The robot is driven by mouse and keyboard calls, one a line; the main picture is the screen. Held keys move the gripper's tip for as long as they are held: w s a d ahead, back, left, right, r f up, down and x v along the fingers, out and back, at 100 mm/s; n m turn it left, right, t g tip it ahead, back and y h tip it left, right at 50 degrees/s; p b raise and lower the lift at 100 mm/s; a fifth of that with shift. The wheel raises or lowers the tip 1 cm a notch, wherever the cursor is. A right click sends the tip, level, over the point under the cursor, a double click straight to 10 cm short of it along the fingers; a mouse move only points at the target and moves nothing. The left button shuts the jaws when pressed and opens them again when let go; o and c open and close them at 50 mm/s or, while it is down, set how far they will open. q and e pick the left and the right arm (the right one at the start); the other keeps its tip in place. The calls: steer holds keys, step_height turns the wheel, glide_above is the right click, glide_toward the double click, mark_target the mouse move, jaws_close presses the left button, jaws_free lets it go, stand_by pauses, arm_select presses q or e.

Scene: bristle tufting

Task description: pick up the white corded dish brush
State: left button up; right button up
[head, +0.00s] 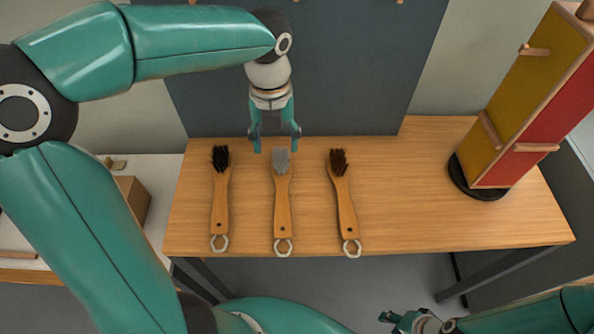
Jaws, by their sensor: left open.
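Three wooden-handled dish brushes lie side by side on the wooden table, heads toward the back, each with a pale loop at the handle end. The middle brush (283,205) has pale grey-white bristles. The left brush (220,200) has black bristles and the right brush (345,205) has brown bristles. All three loops look similarly whitish, so I cannot tell the brushes apart by cord. My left gripper (274,148) is open, pointing down, with its fingertips around or just above the middle brush's head in the picture. My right gripper (386,325) is low at the bottom edge, away from the brushes.
The wooden table (420,210) is clear right of the brushes. A yellow and red panelled stand (520,110) with wooden pegs rises at its right end on a dark round base. A dark board (340,70) stands behind. A brown box (133,198) sits at left.

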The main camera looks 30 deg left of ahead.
arm_select(q)
glide_above(282, 187)
step_height(282, 187, down, 10)
steer(key=shift+w+f+b, duration=0.1)
steer(key=shift+f+b, duration=0.15)
steer(key=shift+b, duration=0.15)
steer(key=shift+f, duration=1.15)
step_height(282, 187, down, 4)
steer(key=shift+f, duration=0.1)
arm_select(e)
steer(key=shift+w+a+f, duration=0.25)
steer(key=shift+w+f, duration=0.15)
steer(key=shift+f, duration=0.1)
arm_select(q)
steer(key=shift+c, duration=0.3)
jaws_close()
